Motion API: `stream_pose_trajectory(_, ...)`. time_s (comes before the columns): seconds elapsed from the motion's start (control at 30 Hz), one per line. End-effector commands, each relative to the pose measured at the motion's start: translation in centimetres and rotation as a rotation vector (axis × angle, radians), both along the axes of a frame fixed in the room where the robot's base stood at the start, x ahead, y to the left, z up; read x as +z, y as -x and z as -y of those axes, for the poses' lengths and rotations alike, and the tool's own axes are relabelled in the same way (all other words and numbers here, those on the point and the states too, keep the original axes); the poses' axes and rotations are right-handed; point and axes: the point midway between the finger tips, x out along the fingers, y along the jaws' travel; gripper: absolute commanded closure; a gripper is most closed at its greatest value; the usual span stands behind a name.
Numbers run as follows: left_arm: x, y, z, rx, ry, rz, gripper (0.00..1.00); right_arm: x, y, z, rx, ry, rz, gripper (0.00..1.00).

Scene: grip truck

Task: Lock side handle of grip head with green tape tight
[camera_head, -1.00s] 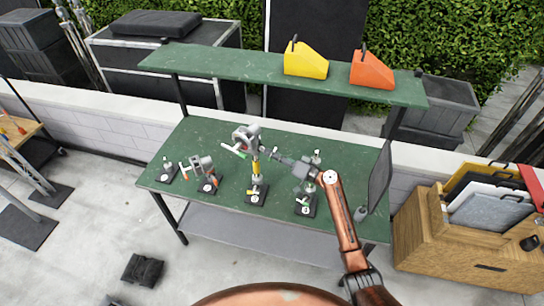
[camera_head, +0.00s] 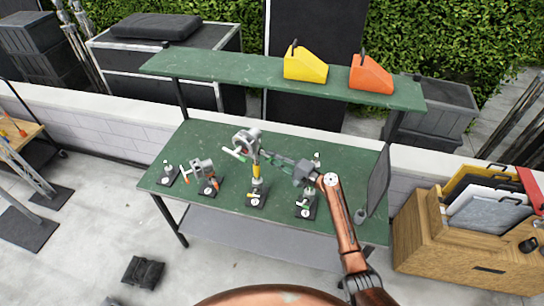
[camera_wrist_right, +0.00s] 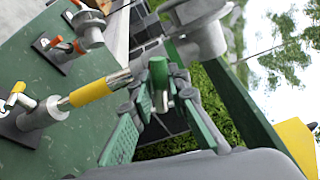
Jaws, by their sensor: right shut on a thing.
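The grip head with green tape (camera_head: 246,141) is a grey metal clamp on top of a post with yellow tape (camera_head: 256,172), standing on the green table. A green-taped handle (camera_head: 234,155) sticks out on its left. My right gripper (camera_head: 264,156) reaches in from the right at the head. In the right wrist view, a green-taped handle (camera_wrist_right: 158,72) lies between the tips of my right gripper (camera_wrist_right: 160,95), whose green-padded fingers are shut on it. The grey head (camera_wrist_right: 195,25) and yellow post (camera_wrist_right: 90,92) show beyond. My left gripper is not in view.
Other stands with grip hardware (camera_head: 207,175) sit left and right of the post on the green table (camera_head: 215,135). A shelf (camera_head: 230,72) with yellow (camera_head: 305,65) and orange wedges (camera_head: 371,75) spans above. A dark panel (camera_head: 379,180) stands at the table's right end.

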Motion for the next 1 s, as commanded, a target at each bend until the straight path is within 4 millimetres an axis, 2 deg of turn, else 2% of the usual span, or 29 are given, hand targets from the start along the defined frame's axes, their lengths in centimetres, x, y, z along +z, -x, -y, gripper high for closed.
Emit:
stream_pose_trajectory(0.6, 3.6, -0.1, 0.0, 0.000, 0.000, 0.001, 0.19, 0.0, 0.1, 0.0, 0.007, -0.357, -0.465, 1.00)
stream_pose_trajectory(1.0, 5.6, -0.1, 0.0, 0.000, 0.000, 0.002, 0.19, -0.1, 0.1, 0.0, 0.011, -0.538, -0.698, 1.00)
